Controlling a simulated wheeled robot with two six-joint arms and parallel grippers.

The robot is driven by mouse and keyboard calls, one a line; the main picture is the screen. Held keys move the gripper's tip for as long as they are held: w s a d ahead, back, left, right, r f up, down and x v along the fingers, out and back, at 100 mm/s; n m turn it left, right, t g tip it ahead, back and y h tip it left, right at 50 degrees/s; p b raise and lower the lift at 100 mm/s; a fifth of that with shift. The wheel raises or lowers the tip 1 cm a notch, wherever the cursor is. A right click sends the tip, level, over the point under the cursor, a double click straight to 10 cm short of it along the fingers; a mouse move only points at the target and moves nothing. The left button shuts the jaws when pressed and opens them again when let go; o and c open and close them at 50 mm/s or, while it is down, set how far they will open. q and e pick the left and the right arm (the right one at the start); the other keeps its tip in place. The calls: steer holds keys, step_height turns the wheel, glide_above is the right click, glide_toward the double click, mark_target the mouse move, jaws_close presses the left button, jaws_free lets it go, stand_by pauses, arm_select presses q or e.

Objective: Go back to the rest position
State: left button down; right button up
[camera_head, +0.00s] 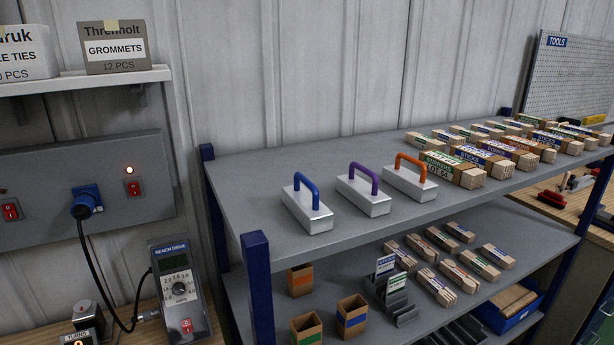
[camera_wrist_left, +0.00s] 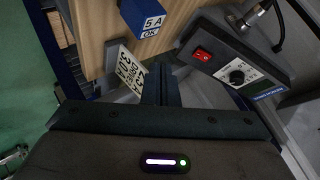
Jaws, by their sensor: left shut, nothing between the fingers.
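My left gripper (camera_wrist_left: 160,82) shows in the left wrist view, its dark fingers together with nothing between them. It hangs by a wooden bench top (camera_wrist_left: 97,25). A blue block labelled "5 A OK" (camera_wrist_left: 150,14) lies beyond the fingertips. A white label plate (camera_wrist_left: 130,70) is close to their left. The grey bench drive box (camera_wrist_left: 225,62) with a red switch is to their right. Neither gripper shows in the head view, and my right gripper is in no view.
In the head view, the bench drive (camera_head: 180,290) stands at the lower left, below a wall panel (camera_head: 40,190) with a blue plug (camera_head: 86,201). A grey shelf rack (camera_head: 260,200) on the right carries handled metal blocks (camera_head: 307,208) and several stick bundles (camera_head: 455,170).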

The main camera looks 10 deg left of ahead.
arm_select(q)
steer(key=s+d+f+n+g+y, duration=0.1)
steer(key=s+d+f+n+g, duration=0.1)
steer(key=s+d+n+g, duration=0.45)
steer(key=s+d+f+n+g, duration=0.1)
steer(key=s+d+f+n, duration=0.15)
steer(key=s, duration=0.65)
step_height(320, 180, down, 32)
steer(key=a+b, duration=0.2)
steer(key=b, duration=0.1)
steer(key=s+a+f+n+g+b, duration=0.1)
steer(key=s+f+g+b, duration=0.1)
steer(key=s+f, duration=1.7)
step_height(320, 180, down, 4)
steer(key=shift+a+r+b, duration=0.25)
steer(key=shift+a+b, duration=0.05)
steer(key=shift+a, duration=0.05)
steer(key=shift+w, duration=0.1)
